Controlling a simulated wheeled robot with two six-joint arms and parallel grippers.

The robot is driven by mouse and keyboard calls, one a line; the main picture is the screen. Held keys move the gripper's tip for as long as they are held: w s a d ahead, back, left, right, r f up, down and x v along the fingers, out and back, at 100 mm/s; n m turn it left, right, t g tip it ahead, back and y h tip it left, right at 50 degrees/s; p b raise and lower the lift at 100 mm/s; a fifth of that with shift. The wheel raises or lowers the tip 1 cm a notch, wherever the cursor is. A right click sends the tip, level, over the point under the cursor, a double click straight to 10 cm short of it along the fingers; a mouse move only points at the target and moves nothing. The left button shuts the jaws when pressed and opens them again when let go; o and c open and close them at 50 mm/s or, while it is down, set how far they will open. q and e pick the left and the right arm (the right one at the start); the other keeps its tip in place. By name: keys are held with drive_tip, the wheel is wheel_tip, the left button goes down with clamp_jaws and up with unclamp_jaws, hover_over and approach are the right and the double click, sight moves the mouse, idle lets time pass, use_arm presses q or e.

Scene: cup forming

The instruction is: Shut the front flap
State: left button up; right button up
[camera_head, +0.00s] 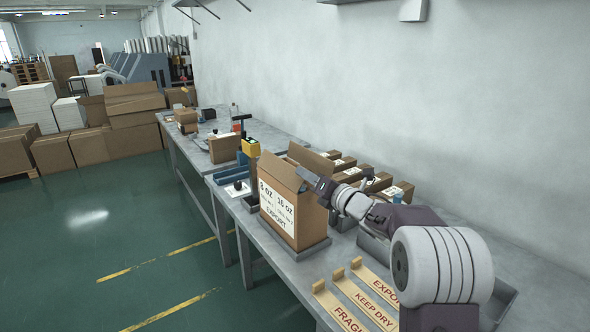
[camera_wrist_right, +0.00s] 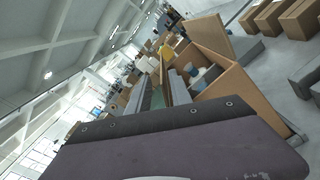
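A brown cardboard box (camera_head: 309,217) with a white label reading 8 oz, 16 oz and EXPORT stands upright on the bench. Its top is open, with a raised flap (camera_head: 311,160) at the back; I cannot tell how every flap lies. My right gripper (camera_head: 309,177) reaches in from the right, at the box's top edge. The grey fingers look close together, but whether they are shut or touch a flap is unclear. My left gripper is out of view.
Wooden strips (camera_head: 343,310) reading FRAGILE, KEEP DRY and EXPORT lie at the front. The floor (camera_head: 130,210) left of the bench is clear.

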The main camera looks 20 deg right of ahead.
sight(293, 167)
drive_tip(key=p+x, duration=0.1)
drive_tip(key=x, duration=0.6)
drive_tip(key=shift+d+f, duration=0.1)
drive_tip(key=shift+f, duration=0.1)
drive_tip(key=shift+w+r, duration=0.1)
drive_tip(key=shift+w, duration=0.05)
clamp_jaws()
idle(0.9)
